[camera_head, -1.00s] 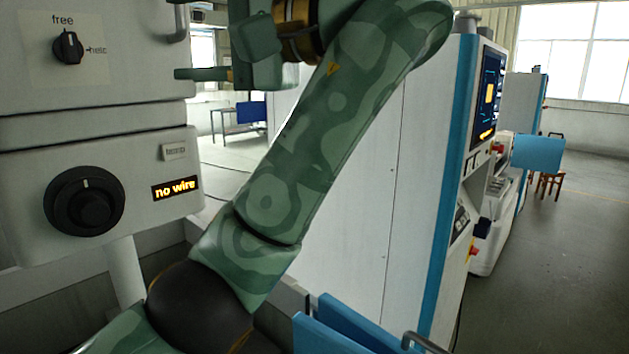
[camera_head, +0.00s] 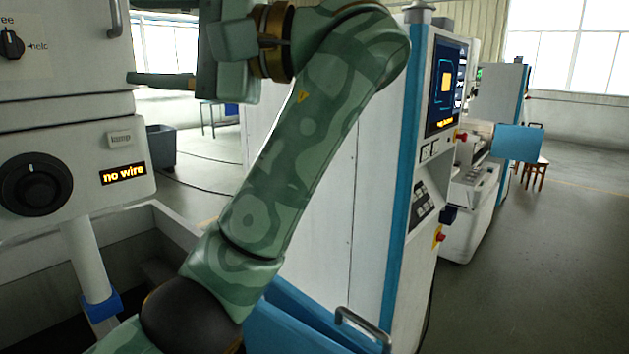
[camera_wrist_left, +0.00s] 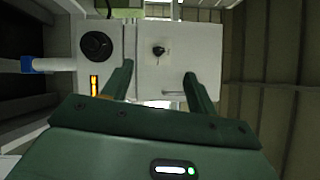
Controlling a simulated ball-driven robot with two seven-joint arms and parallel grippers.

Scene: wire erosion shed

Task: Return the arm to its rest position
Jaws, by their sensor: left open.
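My left arm, patterned in green, rises from the lower left of the head view and bends at the top. My left gripper (camera_head: 134,80) reaches left from there, beside the white machine head. In the left wrist view the gripper (camera_wrist_left: 159,72) is open, with its two green fingers apart and nothing visible between them. The white machine head (camera_wrist_left: 180,50) lies beyond the fingers in that view. My right gripper is in neither view.
The machine head carries a large black dial (camera_head: 34,184) and a display (camera_head: 123,173) reading "no wire". A tall white and blue cabinet (camera_head: 400,150) with a screen (camera_head: 447,85) stands behind my arm. Open floor (camera_head: 540,260) lies at the right.

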